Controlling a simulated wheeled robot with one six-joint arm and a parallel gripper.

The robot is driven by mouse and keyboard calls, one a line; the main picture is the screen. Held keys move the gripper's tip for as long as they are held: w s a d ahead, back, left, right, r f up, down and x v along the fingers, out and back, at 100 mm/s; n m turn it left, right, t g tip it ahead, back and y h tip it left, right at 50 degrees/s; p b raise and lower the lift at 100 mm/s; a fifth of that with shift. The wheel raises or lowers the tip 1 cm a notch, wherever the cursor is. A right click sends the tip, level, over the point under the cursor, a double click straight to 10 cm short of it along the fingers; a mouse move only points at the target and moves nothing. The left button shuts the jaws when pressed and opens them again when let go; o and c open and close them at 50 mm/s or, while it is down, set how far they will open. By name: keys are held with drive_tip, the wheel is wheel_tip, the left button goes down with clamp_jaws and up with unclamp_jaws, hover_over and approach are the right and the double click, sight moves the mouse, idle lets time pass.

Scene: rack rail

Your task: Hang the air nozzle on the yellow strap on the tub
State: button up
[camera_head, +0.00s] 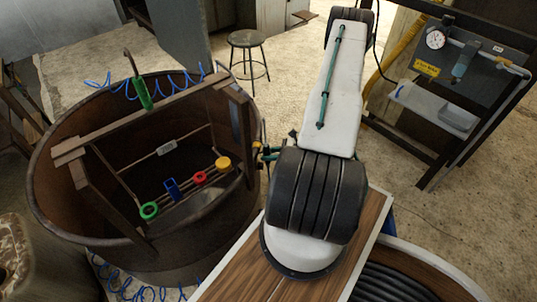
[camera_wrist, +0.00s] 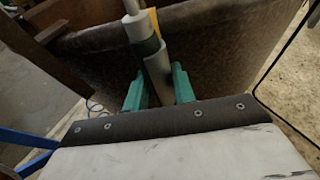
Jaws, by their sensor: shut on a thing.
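My gripper (camera_wrist: 158,88) has teal fingers and is shut on a grey cylindrical piece with a dark band, which looks like the air nozzle (camera_wrist: 157,66). It stands roughly upright between the fingers. A yellow piece, probably the strap (camera_wrist: 154,20), shows right behind its upper part; I cannot tell whether they touch. The rusty brown tub (camera_wrist: 215,50) is just beyond. In the head view my gripper (camera_head: 268,153) is at the right outer side of the tub (camera_head: 190,245), mostly hidden by my arm. The nozzle and strap are too small there to make out clearly.
A wooden frame (camera_head: 140,120) spans the tub, with a green-handled tool (camera_head: 142,93) and blue coiled hose (camera_head: 105,82) on it. A rack inside has coloured rings (camera_head: 150,210). A stool (camera_head: 247,40) stands behind. A gauge panel (camera_head: 485,65) is at right.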

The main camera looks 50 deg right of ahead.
drive_tip(key=shift+f, duration=0.1)
drive_tip(key=shift+f, duration=0.65)
drive_tip(key=o, duration=0.8)
drive_tip(key=v, duration=0.7)
drive_tip(key=shift+s, duration=0.4)
drive_tip(key=shift+r, duration=0.1)
